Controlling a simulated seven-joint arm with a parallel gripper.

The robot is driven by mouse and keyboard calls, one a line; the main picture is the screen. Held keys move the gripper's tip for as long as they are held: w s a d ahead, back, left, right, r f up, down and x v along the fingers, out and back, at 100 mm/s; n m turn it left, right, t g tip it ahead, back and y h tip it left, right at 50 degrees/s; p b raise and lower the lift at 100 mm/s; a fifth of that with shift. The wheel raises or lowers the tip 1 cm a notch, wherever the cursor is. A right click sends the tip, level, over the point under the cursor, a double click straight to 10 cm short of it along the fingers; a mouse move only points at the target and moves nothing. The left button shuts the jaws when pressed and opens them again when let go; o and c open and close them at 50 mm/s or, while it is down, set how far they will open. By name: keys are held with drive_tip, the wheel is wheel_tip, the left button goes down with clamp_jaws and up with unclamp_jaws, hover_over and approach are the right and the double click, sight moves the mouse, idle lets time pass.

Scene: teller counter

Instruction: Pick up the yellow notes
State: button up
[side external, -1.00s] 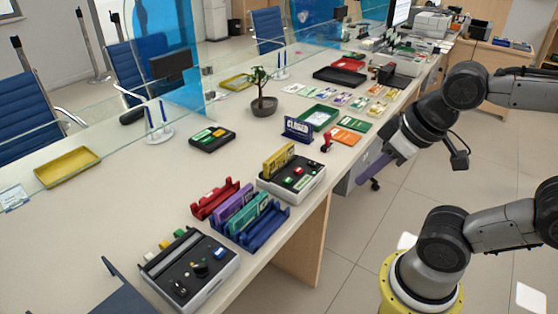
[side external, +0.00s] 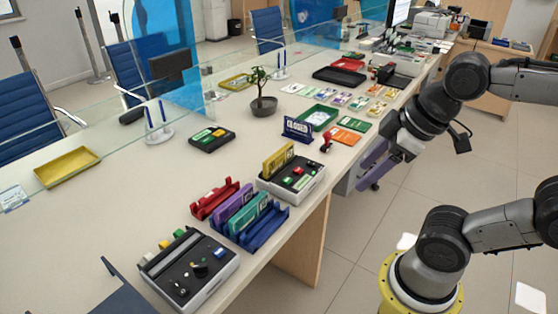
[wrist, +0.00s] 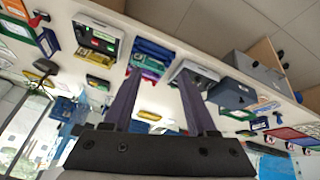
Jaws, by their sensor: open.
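The yellow notes (side external: 278,160) are a bundle standing on edge at the back of a white and black box (side external: 300,182) with coloured pieces on it, in the side external view. My gripper (side external: 368,172) is to the right of them, beyond the counter's front edge and well apart from them. In the wrist view my gripper (wrist: 158,76) has its two dark purple fingers spread with nothing between them.
Purple and teal bundles (side external: 248,210) stand in red and blue racks left of the box. A second black-topped box (side external: 190,270) is at the near left. A blue closed sign (side external: 297,130), a red stamp (side external: 326,144) and a plant (side external: 263,103) stand behind. Mid-counter is mostly clear.

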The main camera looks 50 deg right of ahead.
drive_tip(key=w+r+n, duration=0.7)
drive_tip(key=r, duration=0.1)
drive_tip(key=n+g+y, duration=0.1)
drive_tip(key=n+g, duration=0.4)
drive_tip(key=n, duration=0.2)
hover_over(279, 152)
drive_tip(key=f, duration=2.4)
drive_tip(key=shift+w+d+f, duration=0.25)
drive_tip(key=shift+d+f, duration=0.05)
drive_tip(key=shift+d, duration=0.05)
drive_tip(key=shift+s+a+f, duration=0.1)
drive_tip(key=shift+a+f, duration=0.05)
drive_tip(key=shift+f, duration=1.45)
drive_tip(key=shift+s+a+f, duration=0.1)
drive_tip(key=shift+a+f, duration=0.05)
drive_tip(key=shift+f, duration=1.4)
clamp_jaws()
